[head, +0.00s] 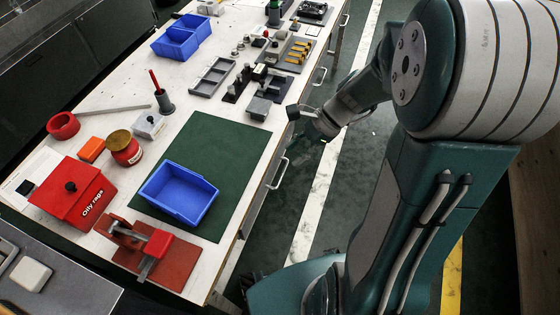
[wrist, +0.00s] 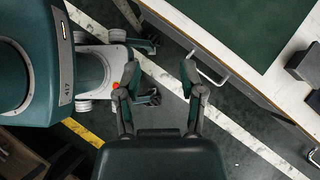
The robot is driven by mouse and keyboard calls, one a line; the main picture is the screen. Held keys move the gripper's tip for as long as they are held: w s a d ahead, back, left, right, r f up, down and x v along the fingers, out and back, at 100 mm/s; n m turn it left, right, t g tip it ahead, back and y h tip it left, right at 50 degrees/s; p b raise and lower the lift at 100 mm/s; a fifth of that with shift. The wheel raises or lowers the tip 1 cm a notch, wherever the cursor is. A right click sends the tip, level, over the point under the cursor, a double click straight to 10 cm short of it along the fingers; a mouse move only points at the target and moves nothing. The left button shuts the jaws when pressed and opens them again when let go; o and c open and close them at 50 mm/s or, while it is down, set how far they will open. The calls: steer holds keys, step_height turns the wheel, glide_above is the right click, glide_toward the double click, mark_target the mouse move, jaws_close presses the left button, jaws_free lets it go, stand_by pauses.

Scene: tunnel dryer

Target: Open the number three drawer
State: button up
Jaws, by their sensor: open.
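The workbench (head: 215,115) has a drawer front along its right side with several metal bar handles. One handle (head: 278,172) is beside the green mat, another (head: 320,76) is further back, and another (head: 344,20) is near the far end. No drawer numbers are readable, so I cannot tell which is number three. The drawers look closed. My gripper (head: 308,120) is by the bench's right edge, between the near and middle handles. In the wrist view my gripper (wrist: 160,76) is open and empty, with a drawer handle (wrist: 208,70) just right of its right finger, apart from it.
On the bench are a green mat (head: 230,140), a blue bin (head: 180,193), a red oily rags box (head: 72,193) and several tools. A grey block (head: 258,108) is near the bench edge by my gripper. The floor (head: 285,220) beside the drawers is clear.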

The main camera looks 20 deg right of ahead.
steer(key=w+d+f+m+t+y, duration=0.1)
steer(key=w+d+f+m+y, duration=0.1)
steer(key=f+m, duration=0.35)
steer(key=w+d+f+m+t+y, duration=0.2)
steer(key=w+f+m, duration=0.1)
steer(key=f+m, duration=0.25)
steer(key=m+t, duration=0.7)
steer(key=m, duration=0.8)
glide_toward(283, 172)
steer(key=shift+y, duration=0.3)
steer(key=x, duration=0.6)
steer(key=f+x, duration=0.1)
steer(key=x, duration=0.3)
steer(key=shift+f, duration=0.1)
jaws_close()
